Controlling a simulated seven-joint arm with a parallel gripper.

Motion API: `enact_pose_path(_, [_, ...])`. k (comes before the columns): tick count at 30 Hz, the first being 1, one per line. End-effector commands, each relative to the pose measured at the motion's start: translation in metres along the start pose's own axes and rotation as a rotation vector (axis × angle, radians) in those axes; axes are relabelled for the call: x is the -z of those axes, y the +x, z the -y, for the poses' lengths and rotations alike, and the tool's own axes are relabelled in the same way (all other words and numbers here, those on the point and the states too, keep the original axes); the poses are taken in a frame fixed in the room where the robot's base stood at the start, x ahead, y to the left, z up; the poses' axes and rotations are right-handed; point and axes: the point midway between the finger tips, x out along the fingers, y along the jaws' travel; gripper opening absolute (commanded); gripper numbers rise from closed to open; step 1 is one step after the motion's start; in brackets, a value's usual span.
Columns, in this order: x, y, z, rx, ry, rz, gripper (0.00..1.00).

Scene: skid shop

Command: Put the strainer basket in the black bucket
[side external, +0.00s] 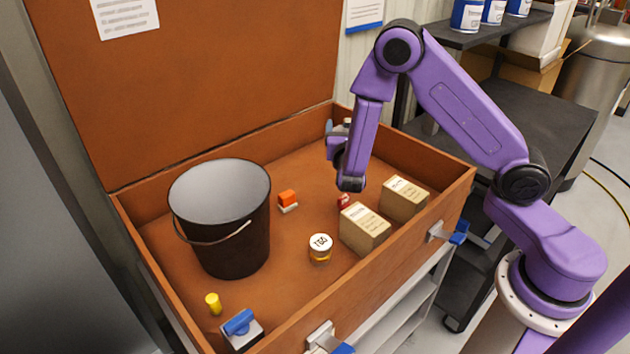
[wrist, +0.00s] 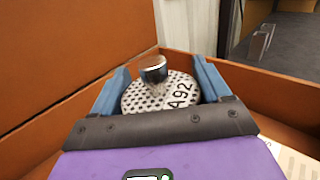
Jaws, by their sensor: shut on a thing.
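The strainer basket (wrist: 150,93) is a perforated metal disc with a shiny knob and a label reading "A92". My gripper (wrist: 161,70) is shut on it, with a blue finger on either side. In the side view my gripper (side external: 335,130) is raised above the back right part of the brown crate, and the basket is mostly hidden there. The black bucket (side external: 235,240) stands upright in the crate at the left, its pale inside visible and its handle hanging over the front. My gripper is to the right of the bucket and apart from it.
The open crate's front wall (side external: 400,255) and raised lid (side external: 200,80) bound the space. Inside are two cardboard boxes (side external: 365,228), a white-topped jar (side external: 320,249), an orange block (side external: 288,198), a red item (side external: 344,201), a yellow piece (side external: 213,303) and a blue-handled item (side external: 240,324).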

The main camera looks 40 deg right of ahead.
Motion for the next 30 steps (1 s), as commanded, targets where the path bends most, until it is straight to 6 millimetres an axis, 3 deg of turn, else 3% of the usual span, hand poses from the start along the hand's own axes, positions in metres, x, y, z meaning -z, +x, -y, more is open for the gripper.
enact_pose_path(7, [0.016, 0.013, 0.004, 0.103, -0.001, 0.003, 0.45])
enact_pose_path(23, [0.021, 0.018, 0.004, 0.125, 0.0, 0.002, 0.45])
enact_pose_path(30, [0.037, 0.046, -0.017, 0.127, 0.002, 0.003, 0.45])
